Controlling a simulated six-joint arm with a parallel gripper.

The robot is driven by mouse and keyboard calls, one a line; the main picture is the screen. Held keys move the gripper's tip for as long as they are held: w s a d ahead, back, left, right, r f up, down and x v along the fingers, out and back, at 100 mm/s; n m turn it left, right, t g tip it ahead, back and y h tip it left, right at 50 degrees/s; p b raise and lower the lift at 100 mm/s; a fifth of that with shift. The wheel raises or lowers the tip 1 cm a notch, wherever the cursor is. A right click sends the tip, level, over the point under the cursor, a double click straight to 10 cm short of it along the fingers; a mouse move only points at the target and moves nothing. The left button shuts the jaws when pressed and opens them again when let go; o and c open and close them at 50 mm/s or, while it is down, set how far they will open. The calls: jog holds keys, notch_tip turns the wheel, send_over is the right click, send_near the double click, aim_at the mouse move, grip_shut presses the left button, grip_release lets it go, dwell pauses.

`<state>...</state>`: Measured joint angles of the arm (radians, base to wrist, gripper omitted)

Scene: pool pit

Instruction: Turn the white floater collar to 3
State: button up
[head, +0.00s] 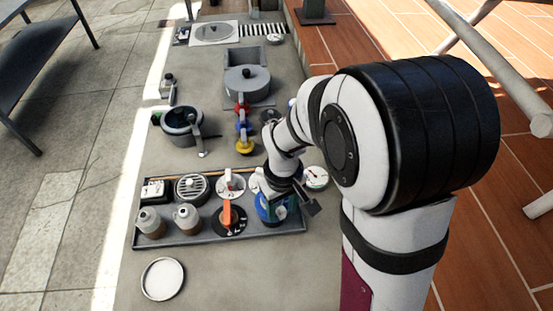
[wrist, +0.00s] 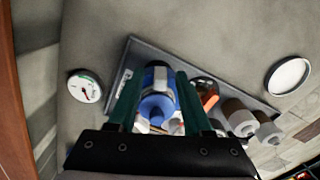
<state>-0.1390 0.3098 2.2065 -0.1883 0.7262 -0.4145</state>
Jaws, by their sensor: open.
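The blue floater (wrist: 157,106) stands in the grey tray, between my gripper's fingers in the wrist view. A pale band or block (wrist: 163,79) shows against its blue body; I take it for part of the white collar, but no numbers are readable. In the head view the floater (head: 264,207) is at the tray's right end, mostly hidden under my wrist. My gripper (wrist: 160,78) is open, with a dark green finger on each side of the floater. I cannot tell whether either finger touches it.
The tray (head: 180,238) also holds an orange-handled black dial (head: 229,218), a white dial (head: 231,183), a round grille (head: 192,187) and two capped bottles (head: 187,219). A round gauge (head: 316,178) lies just outside the tray. A white dish (head: 163,279) lies in front, with clear floor around it.

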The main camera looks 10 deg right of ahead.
grip_shut()
jog(key=shift+a+m, duration=0.2)
jog(key=shift+m, duration=0.3)
dwell(0.5)
jog(key=w+a+m, duration=0.2)
jog(key=a+m, duration=0.1)
jog(key=m, duration=0.8)
jog(key=w+a+m, duration=0.3)
jog(key=m, duration=0.8)
jog(key=shift+m, duration=0.4)
jog(key=shift+w, duration=0.15)
